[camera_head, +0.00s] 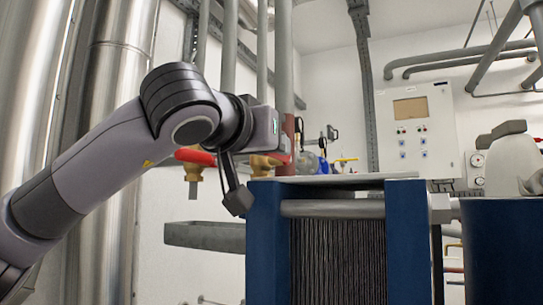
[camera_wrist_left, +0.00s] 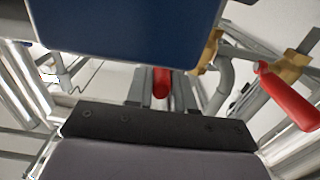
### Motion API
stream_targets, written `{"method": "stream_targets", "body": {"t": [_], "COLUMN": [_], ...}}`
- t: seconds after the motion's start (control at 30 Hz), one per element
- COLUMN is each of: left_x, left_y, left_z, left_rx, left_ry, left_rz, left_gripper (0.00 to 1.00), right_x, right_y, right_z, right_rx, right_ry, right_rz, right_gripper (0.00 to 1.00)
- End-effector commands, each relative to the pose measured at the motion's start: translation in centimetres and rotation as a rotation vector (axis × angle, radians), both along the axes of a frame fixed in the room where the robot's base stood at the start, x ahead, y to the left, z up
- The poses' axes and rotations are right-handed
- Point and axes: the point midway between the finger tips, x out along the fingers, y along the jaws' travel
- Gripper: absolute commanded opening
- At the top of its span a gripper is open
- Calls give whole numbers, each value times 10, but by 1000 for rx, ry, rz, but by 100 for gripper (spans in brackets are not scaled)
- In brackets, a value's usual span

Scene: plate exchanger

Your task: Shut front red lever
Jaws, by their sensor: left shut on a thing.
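Two red levers on brass valves show behind the blue plate exchanger (camera_head: 266,245). The other red lever (camera_head: 281,158) is partly hidden by my wrist, above a second brass valve (camera_head: 264,163). In the left wrist view, my left gripper (camera_wrist_left: 162,97) is shut on a red lever (camera_wrist_left: 161,80), which shows as a short red end between the fingers. The free red lever (camera_wrist_left: 288,96) lies apart at the right there. The fingertips are hidden in the head view.
The exchanger's blue end plate (camera_wrist_left: 130,25) hangs close over the gripper in the left wrist view. Grey vertical pipes (camera_head: 284,60) rise behind the wrist. A grey trough (camera_head: 205,236) is below, and a control cabinet (camera_head: 418,130) is on the back wall.

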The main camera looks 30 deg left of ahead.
Motion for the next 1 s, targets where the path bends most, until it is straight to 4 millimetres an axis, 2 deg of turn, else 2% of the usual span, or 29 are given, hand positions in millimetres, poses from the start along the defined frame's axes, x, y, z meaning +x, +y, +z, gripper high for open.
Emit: {"method": "stream_targets", "body": {"t": [0.57,0.6,0.63,1.0], "left_x": [1,1,1,-4], "left_y": [0,0,0,0], "left_z": [-4,-4,-4,-3], "left_rx": [2,2,2,2], "left_ry": [-25,-25,-25,-27], "left_rz": [0,0,0,-1], "left_gripper": [0,32,42,44], "right_x": [2,2,2,2], "right_y": [4,4,4,4], "right_z": [3,3,3,3], "right_rx": [2,2,2,2], "right_ry": [-17,-17,-17,-17], "right_rz": [12,12,12,12], "right_gripper": [43,43,43,43]}}
